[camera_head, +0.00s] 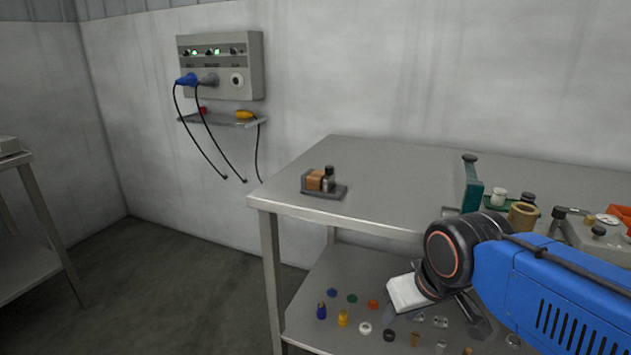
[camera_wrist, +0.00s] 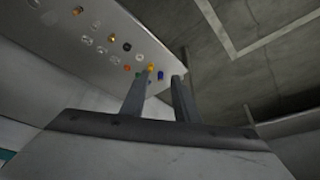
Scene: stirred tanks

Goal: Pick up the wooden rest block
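A small brown block (camera_head: 315,180), which looks like the wooden rest block, sits on a dark grey tray (camera_head: 340,192) near the left end of the steel table. A small dark-capped bottle (camera_head: 329,178) stands right beside it on the tray. My gripper (camera_wrist: 163,76) is open, with its two fingers apart and nothing between them. In the head view my gripper is low, in front of the table's edge and partly hidden by my arm, well away from the block to the lower right. The block does not show in the wrist view.
The table top (camera_head: 400,170) is clear between the tray and a green upright piece (camera_head: 472,185). Jars and a brass-coloured cup (camera_head: 522,216) crowd the right. The lower shelf (camera_head: 325,285) holds several small coloured parts. A wall box (camera_head: 222,68) has hanging cables.

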